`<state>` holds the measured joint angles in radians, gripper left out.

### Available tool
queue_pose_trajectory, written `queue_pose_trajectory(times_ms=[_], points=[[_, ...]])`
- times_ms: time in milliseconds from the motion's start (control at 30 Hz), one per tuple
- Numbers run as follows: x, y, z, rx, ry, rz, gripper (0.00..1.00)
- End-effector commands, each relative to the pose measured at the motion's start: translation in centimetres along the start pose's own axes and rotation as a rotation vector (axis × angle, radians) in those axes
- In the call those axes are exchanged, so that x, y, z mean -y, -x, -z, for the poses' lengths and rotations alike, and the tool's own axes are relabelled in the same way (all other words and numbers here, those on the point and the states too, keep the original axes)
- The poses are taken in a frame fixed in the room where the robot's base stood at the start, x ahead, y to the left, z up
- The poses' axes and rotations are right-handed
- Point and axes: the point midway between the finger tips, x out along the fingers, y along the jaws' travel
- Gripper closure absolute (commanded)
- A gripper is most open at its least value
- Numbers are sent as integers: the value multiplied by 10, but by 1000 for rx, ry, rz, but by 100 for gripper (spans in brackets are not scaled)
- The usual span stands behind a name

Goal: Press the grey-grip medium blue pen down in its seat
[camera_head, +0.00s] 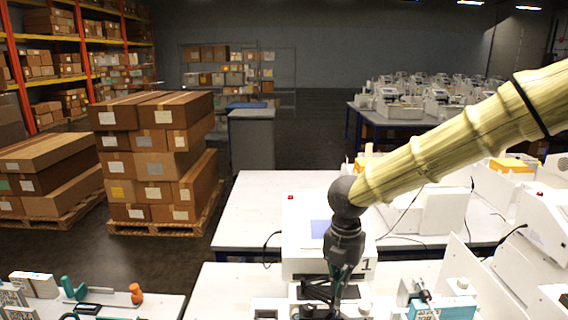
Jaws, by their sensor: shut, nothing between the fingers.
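My gripper (337,290) hangs down at the front of the white machine marked "1" (300,268), right of the picture's centre. Its dark fingers are shut with nothing seen between them, and their tips reach close to the lower picture edge. The grey-grip medium blue pen and its seat cannot be made out; they may be hidden behind my gripper or too small to tell. I cannot tell whether the fingertips touch anything.
A teal-and-white box (446,309) and small white parts stand right of my gripper. A white machine (548,228) stands farther right. Tools, including an orange-handled one (136,293), lie on the left table. Stacked cartons (155,140) stand behind. The white tabletop (232,283) left of my gripper is clear.

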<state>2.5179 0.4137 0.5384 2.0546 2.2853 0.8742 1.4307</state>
Motion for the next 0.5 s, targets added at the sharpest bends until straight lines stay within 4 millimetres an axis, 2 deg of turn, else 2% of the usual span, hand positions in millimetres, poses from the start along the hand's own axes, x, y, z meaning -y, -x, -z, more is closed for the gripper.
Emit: queue_pose_trajectory(times_ms=[500], points=[[0,-8,0,0,0,1,100]])
